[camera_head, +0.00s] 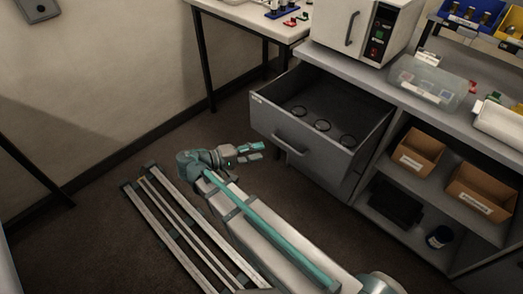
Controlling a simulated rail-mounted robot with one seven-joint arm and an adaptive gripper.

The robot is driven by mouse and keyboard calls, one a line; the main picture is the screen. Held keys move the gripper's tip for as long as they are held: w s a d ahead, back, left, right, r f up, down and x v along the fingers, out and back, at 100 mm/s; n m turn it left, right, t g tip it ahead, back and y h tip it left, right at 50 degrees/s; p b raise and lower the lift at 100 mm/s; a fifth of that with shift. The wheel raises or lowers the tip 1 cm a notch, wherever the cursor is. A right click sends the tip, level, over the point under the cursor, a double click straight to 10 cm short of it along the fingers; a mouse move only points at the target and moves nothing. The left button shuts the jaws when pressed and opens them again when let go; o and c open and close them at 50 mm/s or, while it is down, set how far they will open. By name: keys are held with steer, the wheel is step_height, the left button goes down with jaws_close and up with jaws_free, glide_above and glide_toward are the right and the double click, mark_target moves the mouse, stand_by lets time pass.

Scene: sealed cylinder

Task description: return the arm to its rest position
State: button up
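My arm, teal and pale grey, reaches from the bottom of the head view up to the middle of the floor area. My gripper (258,151) is at its far end, pointing right toward the open drawer (290,147). It is just left of the drawer front and appears apart from it. Its two fingers show a gap between them, with nothing seen in it.
A white oven-like box (350,25) stands on the workbench, with a clear container (425,82) to its right. Cardboard boxes (418,151) sit on the shelf below. A white-topped table (262,18) stands behind. Dark floor (110,245) is free at the left.

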stand_by(0.4)
steer(key=s+d+f+n+g+y+p, duration=0.1)
steer(key=s+d+f+g+y, duration=0.15)
steer(key=f, duration=0.45)
steer(key=s+d+f+g+y+p, duration=0.1)
steer(key=s+f+y, duration=0.25)
steer(key=f, duration=0.45)
steer(key=s+d+f+n+g+y+p, duration=0.1)
steer(key=s+d+f+g+y, duration=0.1)
steer(key=s+f, duration=0.35)
steer(key=s+d+f+m+g+y+p, duration=0.1)
steer(key=s+d+f+m+g+y, duration=0.1)
steer(key=s, duration=0.5)
steer(key=s+d+f+m+g+y+p, duration=0.2)
steer(key=s+d+f, duration=0.2)
steer(key=s, duration=0.4)
steer(key=s+d+f+m+g+y+p, duration=0.2)
steer(key=s+d+f+m, duration=0.1)
steer(key=s, duration=0.5)
steer(key=shift+s+d+f+g+y, duration=0.2)
steer(key=shift+d+f+g+y, duration=0.2)
steer(key=shift+d+f, duration=0.3)
steer(key=shift+o, duration=0.4)
steer(key=shift+a+f, duration=0.1)
